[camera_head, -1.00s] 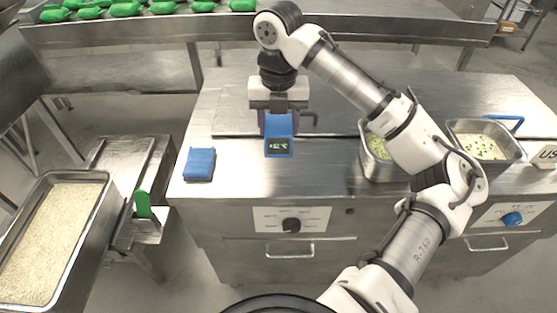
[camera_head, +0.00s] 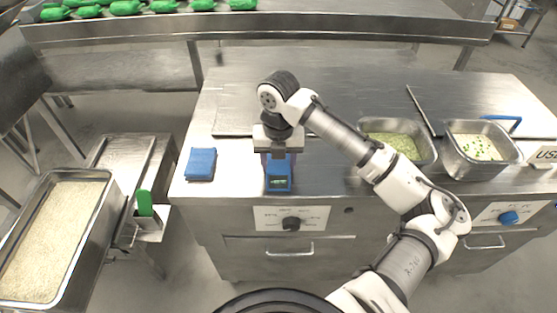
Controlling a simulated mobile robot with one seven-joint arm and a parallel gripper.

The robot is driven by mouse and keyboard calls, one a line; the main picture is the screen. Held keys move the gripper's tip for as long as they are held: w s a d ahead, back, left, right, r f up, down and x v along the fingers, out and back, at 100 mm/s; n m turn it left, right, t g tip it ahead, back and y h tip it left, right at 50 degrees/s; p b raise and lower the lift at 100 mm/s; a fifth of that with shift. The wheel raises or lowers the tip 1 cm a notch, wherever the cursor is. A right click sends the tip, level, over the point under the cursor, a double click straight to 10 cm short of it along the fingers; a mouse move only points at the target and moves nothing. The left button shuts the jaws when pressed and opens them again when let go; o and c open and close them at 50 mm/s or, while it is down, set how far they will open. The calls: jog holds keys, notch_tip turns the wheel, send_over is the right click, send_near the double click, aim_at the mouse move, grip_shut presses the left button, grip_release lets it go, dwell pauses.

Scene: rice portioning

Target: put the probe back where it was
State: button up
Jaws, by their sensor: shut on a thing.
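My gripper (camera_head: 278,160) points down from above and is shut on the probe. I cannot tell whether the probe's underside touches the counter. Its lower end and any tip are hidden.
A blue folded cloth (camera_head: 200,163) lies left of the probe. Steel pans of green food (camera_head: 398,127) and of pale food with green bits (camera_head: 455,160) sit at right. A large rice pan (camera_head: 108,190) and a green-handled tool (camera_head: 144,203) are at lower left.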

aim_at(278, 162)
jog(key=shift+f, duration=0.1)
jog(key=o, duration=1)
jog(key=shift+c, duration=0.2)
notch_tip(278, 162, up, 12)
jog(key=b, duration=0.2)
